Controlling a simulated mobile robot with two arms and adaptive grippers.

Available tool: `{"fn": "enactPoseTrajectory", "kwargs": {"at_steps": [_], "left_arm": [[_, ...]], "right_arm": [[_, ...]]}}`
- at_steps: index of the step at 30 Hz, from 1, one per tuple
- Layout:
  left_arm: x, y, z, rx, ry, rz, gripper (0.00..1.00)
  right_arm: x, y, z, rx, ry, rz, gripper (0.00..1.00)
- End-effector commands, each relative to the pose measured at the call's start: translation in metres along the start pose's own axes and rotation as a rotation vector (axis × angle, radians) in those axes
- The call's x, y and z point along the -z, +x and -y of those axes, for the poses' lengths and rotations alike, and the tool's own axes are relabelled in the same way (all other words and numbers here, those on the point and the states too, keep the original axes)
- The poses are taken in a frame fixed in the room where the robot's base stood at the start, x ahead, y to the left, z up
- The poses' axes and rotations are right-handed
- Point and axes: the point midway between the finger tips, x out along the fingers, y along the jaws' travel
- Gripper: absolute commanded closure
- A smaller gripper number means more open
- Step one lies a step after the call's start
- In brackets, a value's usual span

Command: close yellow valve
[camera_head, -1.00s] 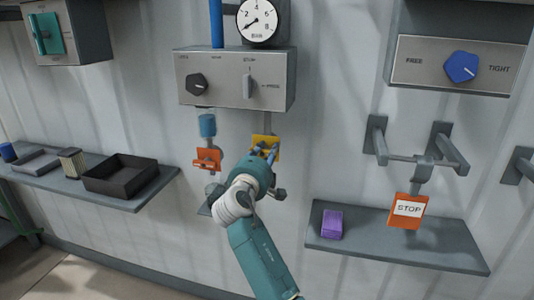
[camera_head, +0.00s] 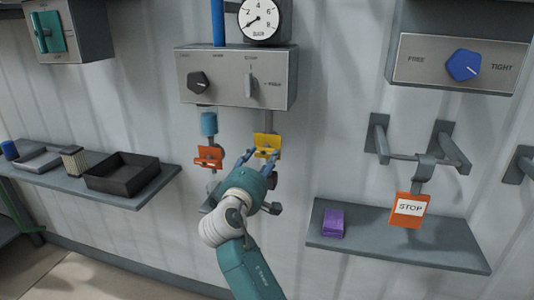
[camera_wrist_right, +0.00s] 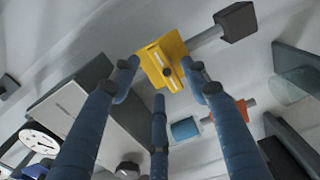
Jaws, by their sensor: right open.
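The yellow valve (camera_head: 267,143) is on the lower part of a pipe under the panel with the black knob, right of the orange valve (camera_head: 208,155). My right gripper (camera_head: 258,163) is open just below and in front of it, with its blue fingers spread. In the right wrist view, the yellow valve (camera_wrist_right: 160,58) shows just beyond the spread fingertips (camera_wrist_right: 160,78), with nothing held. Whether a fingertip touches it cannot be told. My left gripper is not in view.
The panel (camera_head: 236,96) hangs directly above the valves. A shelf (camera_head: 135,200) with a dark tray (camera_head: 122,186) is at left. At right, a shelf (camera_head: 420,247) bears a purple block (camera_head: 333,223), below a hanging STOP sign (camera_head: 409,209).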

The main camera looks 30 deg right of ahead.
Motion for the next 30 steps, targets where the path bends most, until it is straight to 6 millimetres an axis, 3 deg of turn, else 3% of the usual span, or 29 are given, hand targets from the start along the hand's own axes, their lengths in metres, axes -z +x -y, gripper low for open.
{"fn": "enactPoseTrajectory", "kwargs": {"at_steps": [3, 10, 30], "left_arm": [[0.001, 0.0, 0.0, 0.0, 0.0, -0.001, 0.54], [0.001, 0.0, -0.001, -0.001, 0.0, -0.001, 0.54], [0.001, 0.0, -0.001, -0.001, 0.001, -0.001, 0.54]], "right_arm": [[0.001, -0.025, 0.001, 0.002, 0.002, -0.003, 0.54], [0.0, -0.054, 0.001, 0.002, 0.001, -0.001, 0.54], [0.003, -0.058, 0.005, 0.006, -0.002, -0.007, 0.54]]}}
